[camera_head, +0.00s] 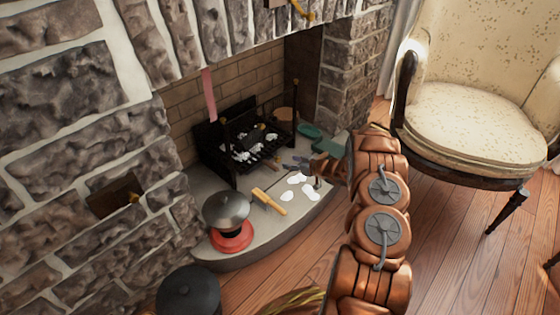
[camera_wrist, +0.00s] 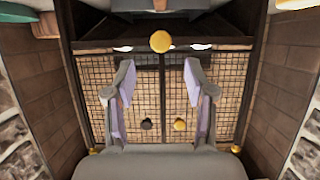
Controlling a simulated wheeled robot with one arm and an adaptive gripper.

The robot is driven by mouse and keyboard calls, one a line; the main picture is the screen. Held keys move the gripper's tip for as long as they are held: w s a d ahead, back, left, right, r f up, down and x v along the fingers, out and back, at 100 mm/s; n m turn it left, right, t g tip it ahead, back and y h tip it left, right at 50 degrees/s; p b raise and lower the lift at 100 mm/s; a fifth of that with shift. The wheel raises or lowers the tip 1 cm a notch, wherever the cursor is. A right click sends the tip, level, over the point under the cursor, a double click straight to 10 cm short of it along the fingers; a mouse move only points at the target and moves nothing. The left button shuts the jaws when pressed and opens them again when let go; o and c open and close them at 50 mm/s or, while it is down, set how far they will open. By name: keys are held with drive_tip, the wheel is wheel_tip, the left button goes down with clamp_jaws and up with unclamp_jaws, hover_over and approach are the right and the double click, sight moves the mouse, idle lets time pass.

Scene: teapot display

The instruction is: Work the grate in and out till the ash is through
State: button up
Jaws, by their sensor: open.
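The black grate (camera_head: 211,152) stands in the fireplace, with pale ash lumps (camera_head: 240,153) on and among its bars. My gripper (camera_head: 296,163) is low over the hearth, to the right of the grate and apart from it, at the end of my copper arm. In the wrist view my gripper (camera_wrist: 160,72) is open, its two pale-padded fingers spread with nothing between the pads. A round yellow knob (camera_wrist: 160,41) shows just past the fingertips, centred. Whether it belongs to the grate's moving part I cannot tell. White bits show behind it.
White patches (camera_head: 295,179) lie on the stone hearth (camera_head: 205,248) below my gripper. A cream armchair (camera_head: 475,125) is right. A wire mesh (camera_wrist: 110,95) fills the wrist view's middle.

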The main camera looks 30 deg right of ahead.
sight(279, 160)
drive_tip(key=b+x, duration=0.2)
drive_tip(key=x, duration=0.5)
drive_tip(key=shift+w+a+f+b, duration=0.1)
drive_tip(key=shift+w+b, duration=0.05)
drive_tip(key=shift+b, duration=0.2)
clamp_jaws()
idle(0.4)
